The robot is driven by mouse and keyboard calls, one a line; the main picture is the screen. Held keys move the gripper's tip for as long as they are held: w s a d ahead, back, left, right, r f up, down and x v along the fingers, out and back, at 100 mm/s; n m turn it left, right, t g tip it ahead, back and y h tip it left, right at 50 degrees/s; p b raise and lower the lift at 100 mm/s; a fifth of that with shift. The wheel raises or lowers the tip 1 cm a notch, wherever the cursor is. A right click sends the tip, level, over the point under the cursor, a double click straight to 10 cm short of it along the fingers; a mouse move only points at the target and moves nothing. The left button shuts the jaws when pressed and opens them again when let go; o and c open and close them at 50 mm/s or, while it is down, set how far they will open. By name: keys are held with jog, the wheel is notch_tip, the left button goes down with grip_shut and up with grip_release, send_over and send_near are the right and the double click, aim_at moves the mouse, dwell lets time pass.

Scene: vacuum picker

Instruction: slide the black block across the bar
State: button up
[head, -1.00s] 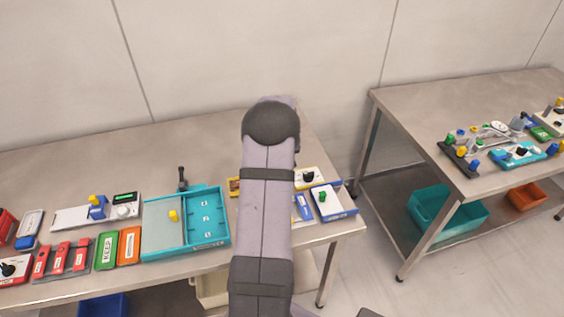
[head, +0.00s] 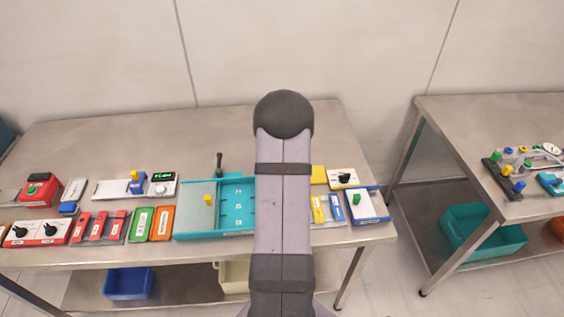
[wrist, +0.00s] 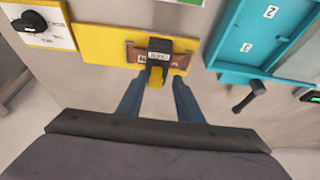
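In the wrist view, the black block (wrist: 159,46) with a pale label sits on a brown bar (wrist: 136,54) across a yellow base plate (wrist: 100,44). A yellow tab (wrist: 156,76) sticks out from the block's near side. My gripper (wrist: 160,84) is open, its two blue-grey fingers apart, with the tab between their tips in the picture. I cannot tell whether either finger touches it. In the head view, my arm hides the block and my gripper; only a yellow corner of the plate (head: 318,175) shows beside it.
In the wrist view, a teal tray (wrist: 225,56) with a black lever (wrist: 245,98) stands close on the right. A white panel with a black knob (wrist: 30,22) is at the upper left. In the head view, the table's back strip (head: 130,140) is clear.

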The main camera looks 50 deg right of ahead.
jog(key=shift+s+d, duration=0.1)
jog(key=b+v, duration=0.2)
jog(key=v, duration=0.5)
jog(key=shift+r+b, duration=0.15)
jog(key=shift+b, duration=0.15)
dwell(0.5)
